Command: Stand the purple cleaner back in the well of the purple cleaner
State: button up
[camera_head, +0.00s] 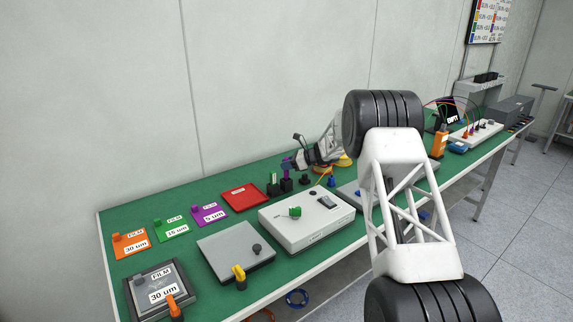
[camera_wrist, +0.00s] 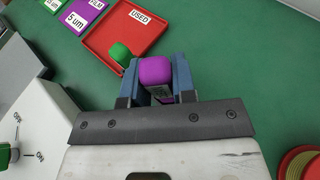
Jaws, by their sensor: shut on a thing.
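The purple cleaner (camera_wrist: 156,72) is gripped between the two blue fingers of my gripper (camera_wrist: 158,84) in the wrist view. In the head view the purple cleaner (camera_head: 287,164) shows small at the tip of my gripper (camera_head: 290,162). A black well (camera_head: 286,186) stands just below it; whether the cleaner's lower end touches or enters it is too small to tell. The wrist view hides the well behind the cleaner and gripper. A green cleaner (camera_wrist: 121,54) stands close to the left finger, with its black well (camera_head: 273,188) beside the other one in the head view.
A red tray (camera_wrist: 93,44) marked USED lies just beyond the green cleaner. A white device (camera_head: 312,228) with a green knob (camera_head: 295,212) stands in front. Another black piece (camera_head: 305,180) and a blue one (camera_head: 331,181) stand to the right. Film plates (camera_head: 209,214) lie at left.

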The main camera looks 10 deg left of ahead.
jog(key=shift+f, duration=0.35)
jog(key=o, duration=1)
jog(key=shift+d, duration=0.1)
jog(key=v, duration=0.7)
jog(key=shift+d, duration=0.35)
jog(key=shift+r, duration=0.15)
